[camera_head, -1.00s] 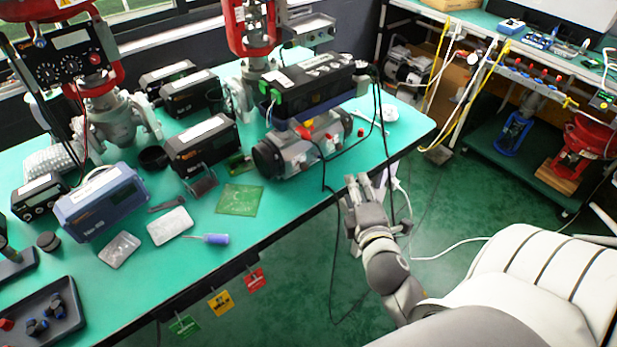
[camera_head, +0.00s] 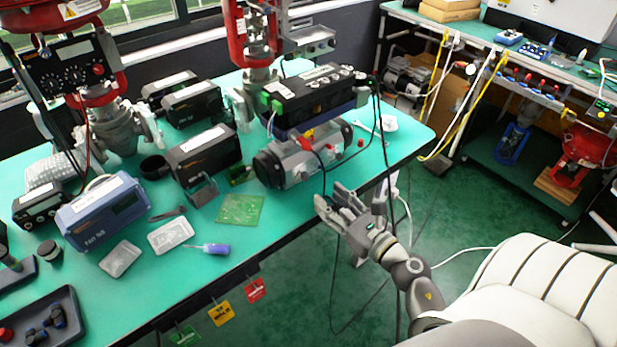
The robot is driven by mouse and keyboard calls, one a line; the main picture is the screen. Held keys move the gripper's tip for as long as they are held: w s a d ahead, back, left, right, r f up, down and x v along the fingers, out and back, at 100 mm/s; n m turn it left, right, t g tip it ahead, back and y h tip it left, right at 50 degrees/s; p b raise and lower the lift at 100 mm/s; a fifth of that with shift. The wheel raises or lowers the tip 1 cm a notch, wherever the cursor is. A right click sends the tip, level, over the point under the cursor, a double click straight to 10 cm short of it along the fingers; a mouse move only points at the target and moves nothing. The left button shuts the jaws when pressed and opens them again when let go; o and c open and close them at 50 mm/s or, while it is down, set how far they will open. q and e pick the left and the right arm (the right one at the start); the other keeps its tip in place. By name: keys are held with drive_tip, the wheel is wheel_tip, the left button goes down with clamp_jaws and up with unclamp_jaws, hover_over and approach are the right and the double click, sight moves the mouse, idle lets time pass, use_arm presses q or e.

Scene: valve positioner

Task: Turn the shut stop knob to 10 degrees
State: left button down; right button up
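The view does not show clearly which knob is the shut stop knob. A long black unit (camera_head: 318,92) with several small round knobs on top sits on a grey cylindrical actuator (camera_head: 300,158) near the table's right end. A black panel (camera_head: 66,68) with several dark knobs and a red one hangs at the far left. My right gripper (camera_head: 345,205) reaches in from the lower right. Its fingers are spread and empty, just off the table's front edge and below the actuator. It touches no knob. My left gripper is not in view.
The green table (camera_head: 255,235) holds a blue-grey box (camera_head: 100,212), a black box (camera_head: 202,155), a green circuit board (camera_head: 241,208) and a screwdriver (camera_head: 210,248). Black cables hang near my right gripper. A second bench (camera_head: 540,70) stands at the back right.

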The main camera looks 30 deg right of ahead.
sight(306, 178)
drive_tip(key=w, duration=0.3)
drive_tip(key=w+p, duration=0.1)
drive_tip(key=w, duration=0.4)
drive_tip(key=shift+w+a+p, duration=0.35)
drive_tip(key=shift+w, duration=0.05)
clamp_jaws()
